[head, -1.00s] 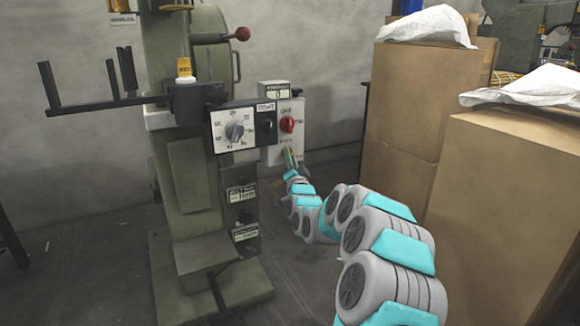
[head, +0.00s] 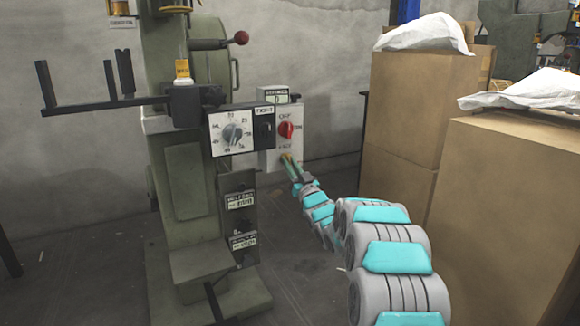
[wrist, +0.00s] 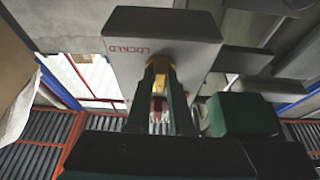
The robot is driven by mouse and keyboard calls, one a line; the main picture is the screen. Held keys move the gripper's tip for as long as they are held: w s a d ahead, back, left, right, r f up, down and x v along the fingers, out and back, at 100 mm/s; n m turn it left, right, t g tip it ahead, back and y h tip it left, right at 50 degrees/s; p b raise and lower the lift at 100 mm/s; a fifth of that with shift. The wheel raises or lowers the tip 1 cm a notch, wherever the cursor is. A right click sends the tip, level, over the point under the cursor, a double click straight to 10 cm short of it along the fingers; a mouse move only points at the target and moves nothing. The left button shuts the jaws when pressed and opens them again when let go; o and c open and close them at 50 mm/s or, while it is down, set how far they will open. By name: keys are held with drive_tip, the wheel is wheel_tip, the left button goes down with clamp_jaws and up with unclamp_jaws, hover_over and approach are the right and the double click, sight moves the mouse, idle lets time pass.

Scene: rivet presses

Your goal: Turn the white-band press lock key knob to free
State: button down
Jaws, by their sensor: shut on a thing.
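The press (head: 185,170) with a pale band (head: 157,123) stands left of centre in the head view. A pale control box (head: 291,111) with a red switch knob (head: 286,130) is at its right side. My gripper (head: 288,160) reaches the lower part of this box, below the red knob. In the wrist view my gripper (wrist: 161,72) is shut on a small yellow key knob (wrist: 160,62) at the box face (wrist: 190,45). The word LOCKED shows upside down beside it. The fingers hide most of the key knob, and its turned position cannot be told.
A dial panel (head: 231,131) with a dark switch sits left of the box. A dark bracket with upright posts (head: 85,107) extends to the left. Tall cardboard boxes (head: 415,110) (head: 505,200) stand close on the right of my arm. Bare floor lies between press and boxes.

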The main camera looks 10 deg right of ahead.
drive_tip(key=shift+n, duration=0.4)
drive_tip(key=c, duration=0.8)
unclamp_jaws()
drive_tip(key=v, duration=0.8)
drive_tip(key=shift+w+p, duration=0.15)
drive_tip(key=shift+p, duration=0.15)
